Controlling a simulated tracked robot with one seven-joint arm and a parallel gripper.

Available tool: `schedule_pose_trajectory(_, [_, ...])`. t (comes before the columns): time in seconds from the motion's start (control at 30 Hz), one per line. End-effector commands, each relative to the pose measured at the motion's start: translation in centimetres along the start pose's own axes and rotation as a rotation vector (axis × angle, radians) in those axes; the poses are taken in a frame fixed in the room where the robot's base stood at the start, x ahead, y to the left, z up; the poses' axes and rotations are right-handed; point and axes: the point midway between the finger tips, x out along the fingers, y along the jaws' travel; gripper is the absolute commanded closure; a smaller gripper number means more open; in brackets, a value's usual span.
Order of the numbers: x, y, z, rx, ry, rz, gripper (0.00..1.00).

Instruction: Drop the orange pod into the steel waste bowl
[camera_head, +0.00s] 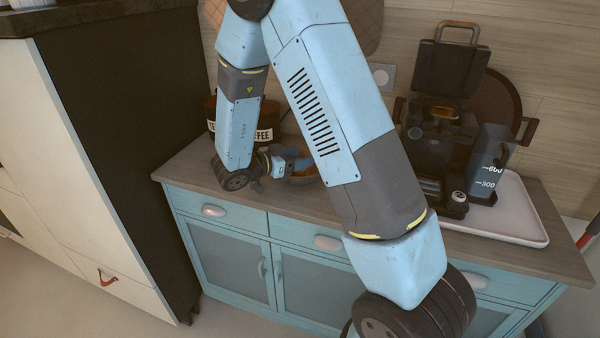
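My gripper (292,168) is low over the left part of the wooden counter, partly hidden by my own arm. Its fingers are too small and dark to tell whether they are open or shut. An orange-brown rounded thing shows right beside it, at the edge of my arm; I cannot tell whether it is the pod or part of a bowl. A small orange-tan patch also shows inside the dark coffee machine (437,135), and I cannot tell what it is. I cannot make out the steel waste bowl with certainty; my arm covers the middle of the counter.
A white tray (520,212) lies on the right of the counter (190,172). A grey see-through water tank (489,165) with markings stands by the coffee machine. Dark labelled canisters (265,127) stand behind my gripper. A tall dark-sided cabinet (110,130) is at the left.

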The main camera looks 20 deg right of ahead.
Motion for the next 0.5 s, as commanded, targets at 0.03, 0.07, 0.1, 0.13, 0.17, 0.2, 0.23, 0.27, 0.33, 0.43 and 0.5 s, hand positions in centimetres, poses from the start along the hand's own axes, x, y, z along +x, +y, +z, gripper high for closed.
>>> schedule_pose_trajectory(0.03, [-0.01,0.00,0.00,0.000,0.000,0.000,0.32])
schedule_pose_trajectory(0.07, [-0.01,0.00,0.00,0.000,0.000,0.000,0.29])
schedule_pose_trajectory(0.1, [-0.01,0.00,0.00,0.000,0.000,0.000,0.25])
schedule_pose_trajectory(0.13, [-0.01,0.00,0.00,0.000,0.000,0.000,0.22])
schedule_pose_trajectory(0.17, [-0.01,-0.01,-0.01,0.000,0.000,0.000,0.21])
schedule_pose_trajectory(0.2, [-0.02,-0.01,0.00,0.000,0.000,0.000,0.21])
schedule_pose_trajectory(0.23, [-0.02,-0.01,0.00,0.000,0.000,0.000,0.21])
schedule_pose_trajectory(0.27, [-0.02,-0.01,0.00,0.000,0.000,0.000,0.21])
schedule_pose_trajectory(0.33, [-0.02,-0.01,0.00,0.000,0.000,0.000,0.21])
schedule_pose_trajectory(0.43, [-0.21,-0.02,0.00,0.000,0.000,-0.001,0.21])
schedule_pose_trajectory(0.5, [-0.64,-0.05,0.01,0.000,-0.001,-0.002,0.21])
